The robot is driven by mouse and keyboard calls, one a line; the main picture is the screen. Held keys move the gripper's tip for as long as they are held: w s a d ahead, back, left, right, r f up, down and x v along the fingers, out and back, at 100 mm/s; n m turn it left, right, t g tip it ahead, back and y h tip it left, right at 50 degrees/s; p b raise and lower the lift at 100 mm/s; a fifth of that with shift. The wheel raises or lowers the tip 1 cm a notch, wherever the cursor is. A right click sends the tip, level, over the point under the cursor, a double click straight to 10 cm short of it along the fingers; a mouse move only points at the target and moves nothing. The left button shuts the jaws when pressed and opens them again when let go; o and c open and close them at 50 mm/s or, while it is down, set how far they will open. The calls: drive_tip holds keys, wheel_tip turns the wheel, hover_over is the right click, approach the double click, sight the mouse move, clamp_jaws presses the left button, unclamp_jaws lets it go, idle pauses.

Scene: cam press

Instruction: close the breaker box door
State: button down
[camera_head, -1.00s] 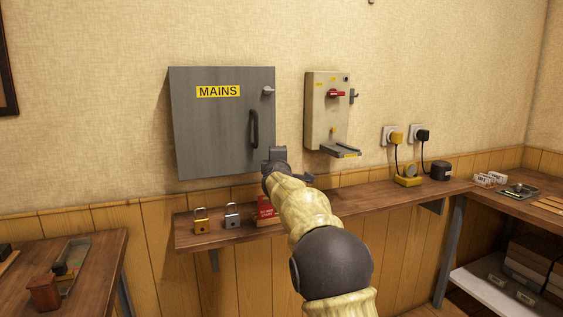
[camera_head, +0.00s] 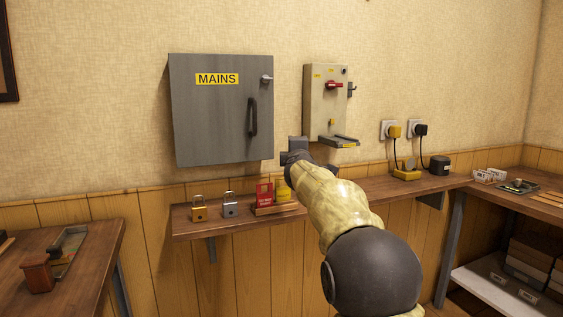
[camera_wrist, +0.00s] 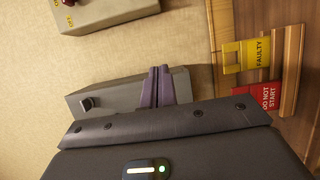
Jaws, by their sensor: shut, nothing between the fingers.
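The grey breaker box (camera_head: 210,120) hangs on the wall in the head view. Its door carries a yellow MAINS label (camera_head: 217,79), a black vertical handle (camera_head: 252,117) and a small latch knob (camera_head: 266,78) at upper right. The door looks flat against the box; I cannot tell if a small gap remains. My gripper (camera_head: 298,143) is right of the box's lower right corner, appearing apart from the door. Its fingers (camera_wrist: 160,76) are together and empty in the wrist view.
A beige switch box (camera_head: 322,100) with a red handle hangs to the right, above my gripper. Below, a wooden shelf (camera_head: 240,232) holds a brass padlock (camera_head: 199,213), a silver padlock (camera_head: 230,209) and red and yellow tags (camera_head: 264,196). Plugs and sockets are further right.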

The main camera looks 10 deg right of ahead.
drive_tip(key=s+d+b, duration=0.2)
drive_tip(key=d, duration=0.2)
drive_tip(key=s+f+m+g, duration=0.45)
drive_tip(key=s+f, duration=0.25)
drive_tip(key=f, duration=0.5)
drive_tip(key=s+f+m+g, duration=0.3)
drive_tip(key=s+f+m, duration=0.3)
drive_tip(key=f, duration=0.7)
drive_tip(key=s+a+f+m+g+y, duration=0.1)
drive_tip(key=s+a+f+m+g, duration=0.15)
drive_tip(key=s+f, duration=0.5)
drive_tip(key=s+a+f+m+g+p, duration=0.1)
drive_tip(key=s+f+m+g, duration=0.2)
drive_tip(key=s, duration=0.8)
drive_tip(key=s+a+f+m+g+y, duration=0.1)
drive_tip(key=s+f+g, duration=0.1)
drive_tip(key=s+f, duration=0.6)
drive_tip(key=w+p+v, duration=0.3)
drive_tip(key=p+v, duration=0.9)
drive_tip(key=w+r+p+v, duration=0.1)
drive_tip(key=w+p+v, duration=0.2)
drive_tip(key=p+v, duration=1)
drive_tip(key=w+r+p+v, duration=0.1)
drive_tip(key=w+p+v, duration=0.2)
drive_tip(key=p+v, duration=1)
drive_tip(key=shift+s+d+r+n, duration=0.2)
drive_tip(key=shift+s+r+n, duration=0.1)
drive_tip(key=shift+s, duration=0.05)
